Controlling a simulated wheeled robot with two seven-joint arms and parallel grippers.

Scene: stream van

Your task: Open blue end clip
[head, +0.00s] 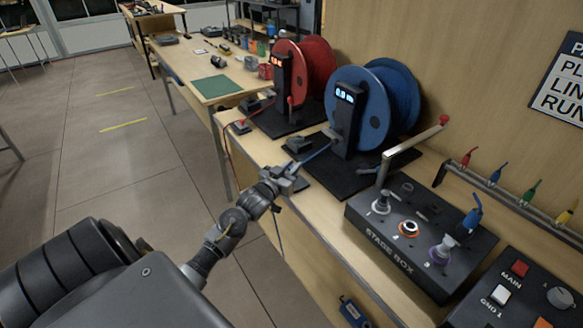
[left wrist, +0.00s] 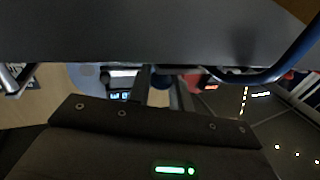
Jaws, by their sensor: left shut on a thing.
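The blue reel (head: 357,105) stands on a black base on the bench, with a lit display on its upright. A blue cable (head: 317,153) runs from it to the near bench edge. My left gripper (head: 289,181) is at that edge, at the cable's end, shut on what appears to be the blue end clip. The gripper hides most of the clip; a dark base (head: 304,186) shows beside it. In the left wrist view the blue cable (left wrist: 290,58) curves at the right, below a large dark grey surface. My right gripper is in neither view.
The red reel (head: 289,75) stands behind, its red cable ending at another clip (head: 239,127) on the bench edge. The stage box (head: 418,236) with a raised metal lever (head: 410,147) lies to the right. A green mat (head: 217,86) is on the far table. Floor at left is clear.

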